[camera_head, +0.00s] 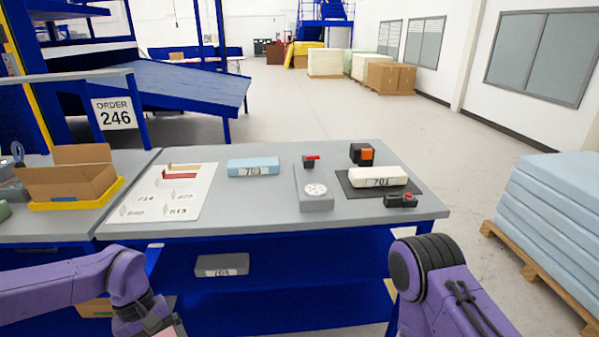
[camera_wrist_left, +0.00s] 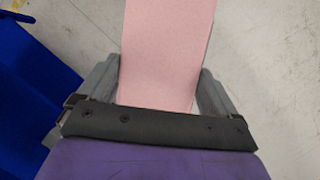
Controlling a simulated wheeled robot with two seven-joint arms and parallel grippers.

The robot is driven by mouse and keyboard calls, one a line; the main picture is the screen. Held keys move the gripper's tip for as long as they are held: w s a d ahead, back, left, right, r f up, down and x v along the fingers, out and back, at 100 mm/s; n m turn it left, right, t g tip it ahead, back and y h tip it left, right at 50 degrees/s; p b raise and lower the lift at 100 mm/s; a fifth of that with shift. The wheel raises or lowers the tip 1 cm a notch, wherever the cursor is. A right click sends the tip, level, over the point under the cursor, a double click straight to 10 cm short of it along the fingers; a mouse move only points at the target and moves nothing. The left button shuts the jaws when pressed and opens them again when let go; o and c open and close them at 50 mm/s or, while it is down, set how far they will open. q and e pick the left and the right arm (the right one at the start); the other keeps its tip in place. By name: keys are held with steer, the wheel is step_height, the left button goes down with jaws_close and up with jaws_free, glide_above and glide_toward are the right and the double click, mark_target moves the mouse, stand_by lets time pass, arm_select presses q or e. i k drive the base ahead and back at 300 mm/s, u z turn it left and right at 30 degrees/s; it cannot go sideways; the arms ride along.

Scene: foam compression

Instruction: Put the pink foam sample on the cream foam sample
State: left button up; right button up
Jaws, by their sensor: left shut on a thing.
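The pink foam sample (camera_wrist_left: 165,50) is a long flat block. It sits between the two grey fingers of my left gripper (camera_wrist_left: 158,88), which is shut on it. In the head view my left gripper (camera_head: 158,326) is at the bottom edge, below and in front of the table, and only a bit of pink shows there. The cream foam sample (camera_head: 378,177) is a block labelled 701 lying on a dark mat (camera_head: 352,190) at the right of the table, well apart from the pink one. My right arm shows at lower right, but its gripper is outside the view.
On the grey table (camera_head: 270,211) are a blue foam block (camera_head: 253,166), a grey device (camera_head: 317,202), an orange-black box (camera_head: 362,154), a red-button box (camera_head: 401,200) and a white sheet (camera_head: 198,183). A grey block (camera_head: 222,264) lies on the shelf below. A cardboard box (camera_head: 70,183) stands left.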

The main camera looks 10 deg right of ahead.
mark_target(378, 176)
steer(key=i, duration=0.45)
steer(key=z, duration=0.7)
